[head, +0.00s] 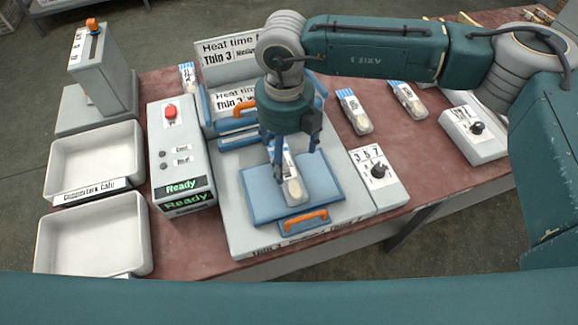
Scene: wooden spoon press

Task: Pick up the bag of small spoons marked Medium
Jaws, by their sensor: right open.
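A clear bag with a blue-and-white header (293,188) lies on the blue plate (262,208) of the press. Its upper part is partly hidden by my right gripper (296,165). The gripper points down over this bag, with its fingers apart on either side of it. I cannot tell whether the fingers touch it. Similar bags lie on the red table to the right, one nearer (353,112) and one farther (408,99). Another bag (188,77) stands at the back left. Their size markings are too small to read. My left gripper is not in view.
A control box (180,150) with a red button and "Ready" displays stands left of the press. Two pale trays, one upper (97,158) and one lower (92,233), are farther left. Dial boxes (378,178) (474,128) stand on the right. An orange handle (304,221) fronts the plate.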

